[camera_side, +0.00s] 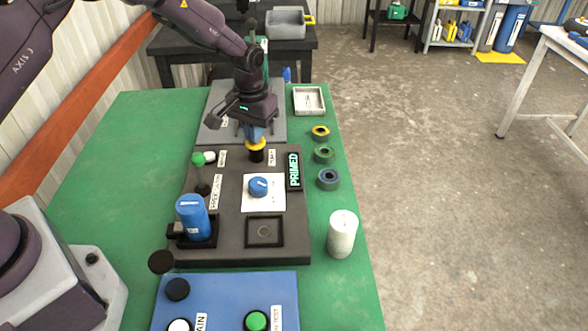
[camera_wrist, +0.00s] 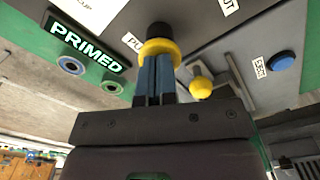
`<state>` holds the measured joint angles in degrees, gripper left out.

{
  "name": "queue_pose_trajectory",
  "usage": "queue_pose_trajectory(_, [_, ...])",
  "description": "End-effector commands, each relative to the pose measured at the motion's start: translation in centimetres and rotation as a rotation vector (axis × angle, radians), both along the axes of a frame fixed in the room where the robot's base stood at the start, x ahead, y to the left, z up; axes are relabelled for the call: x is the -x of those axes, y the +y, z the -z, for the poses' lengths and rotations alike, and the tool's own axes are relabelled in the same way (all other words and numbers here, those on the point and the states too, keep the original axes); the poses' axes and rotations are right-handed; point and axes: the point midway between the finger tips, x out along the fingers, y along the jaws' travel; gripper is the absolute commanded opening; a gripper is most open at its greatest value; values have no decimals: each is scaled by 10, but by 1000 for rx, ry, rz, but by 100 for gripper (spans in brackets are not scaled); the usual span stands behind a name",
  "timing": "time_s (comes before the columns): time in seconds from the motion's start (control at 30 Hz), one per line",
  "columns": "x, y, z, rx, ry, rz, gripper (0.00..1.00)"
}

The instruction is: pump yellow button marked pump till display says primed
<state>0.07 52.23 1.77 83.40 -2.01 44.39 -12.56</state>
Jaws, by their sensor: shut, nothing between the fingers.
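The yellow button (camera_side: 257,143) sits on a black stem on the dark grey panel (camera_side: 222,258). In the wrist view the yellow button (camera_wrist: 160,48) is right at my fingertips. A white label (camera_wrist: 131,41) beside it shows "PU", the rest hidden. My gripper (camera_side: 254,133) is shut and empty, pointing down with its blue fingertips at the top of the button, seemingly touching it. The fingers also show in the wrist view (camera_wrist: 154,80). The display (camera_side: 293,170) reads PRIMED in lit letters; it reads the same in the wrist view (camera_wrist: 88,45).
The panel also holds a blue knob (camera_side: 258,186), a green-topped lever (camera_side: 198,160) and a blue cylinder (camera_side: 193,219) in a black holder. Several rings, one of them green (camera_side: 324,154), and a white cylinder (camera_side: 342,234) stand to the right. A blue panel (camera_side: 225,287) lies nearer.

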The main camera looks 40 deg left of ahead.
Motion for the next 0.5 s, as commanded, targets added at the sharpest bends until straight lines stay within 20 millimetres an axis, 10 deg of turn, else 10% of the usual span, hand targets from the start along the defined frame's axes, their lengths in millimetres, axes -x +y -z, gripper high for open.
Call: queue_pose_trajectory(0.5, [0, 0, -41, -1, -2, 0, 0])
